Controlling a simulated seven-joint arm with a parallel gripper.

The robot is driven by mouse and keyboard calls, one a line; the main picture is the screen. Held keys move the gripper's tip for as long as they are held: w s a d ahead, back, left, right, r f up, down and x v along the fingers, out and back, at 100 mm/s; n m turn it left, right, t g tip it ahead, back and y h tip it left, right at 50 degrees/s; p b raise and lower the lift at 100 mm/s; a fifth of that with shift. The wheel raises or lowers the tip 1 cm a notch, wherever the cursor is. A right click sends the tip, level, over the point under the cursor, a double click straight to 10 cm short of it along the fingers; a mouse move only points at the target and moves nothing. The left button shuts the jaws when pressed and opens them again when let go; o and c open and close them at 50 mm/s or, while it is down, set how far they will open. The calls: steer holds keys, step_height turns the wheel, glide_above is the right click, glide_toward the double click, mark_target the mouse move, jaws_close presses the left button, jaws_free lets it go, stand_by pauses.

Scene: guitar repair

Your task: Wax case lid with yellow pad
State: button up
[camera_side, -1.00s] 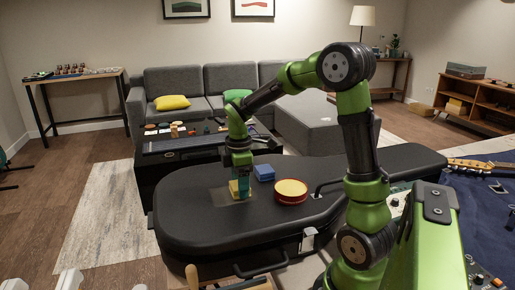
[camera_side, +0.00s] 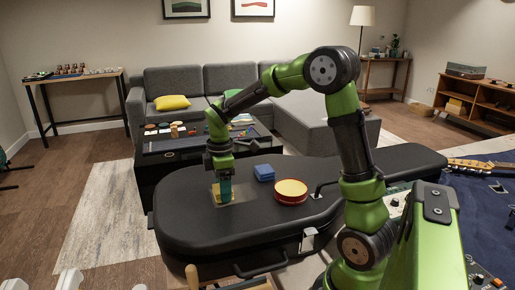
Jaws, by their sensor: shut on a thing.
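The black guitar case (camera_side: 190,227) lies flat with its lid (camera_side: 265,215) closed, its wide end at the left. My gripper (camera_side: 223,192) is shut on the yellow pad (camera_side: 216,195) over the left part of the lid. The pad is low, at or very near the lid surface; its far side is hidden by the fingers. A lighter patch shows on the lid around the pad. A blue pad (camera_side: 264,172) lies on the lid to the right. A round red tin with a yellow top (camera_side: 291,190) stands on the lid, right of the blue pad.
A dark low table (camera_side: 155,170) with small items stands behind the case. A guitar (camera_side: 480,165) lies on a blue cloth at the right. The lid's left end is clear.

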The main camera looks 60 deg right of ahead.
mark_target(244, 192)
stand_by(0.4)
steer(key=shift+s+d, duration=2.1)
steer(key=shift+w+a, duration=2.15)
steer(key=shift+a, duration=0.05)
steer(key=shift+s, duration=0.1)
steer(key=shift+s+d, duration=2.05)
steer(key=shift+d, duration=0.15)
steer(key=shift+r, duration=0.15)
step_height(244, 192, up, 8)
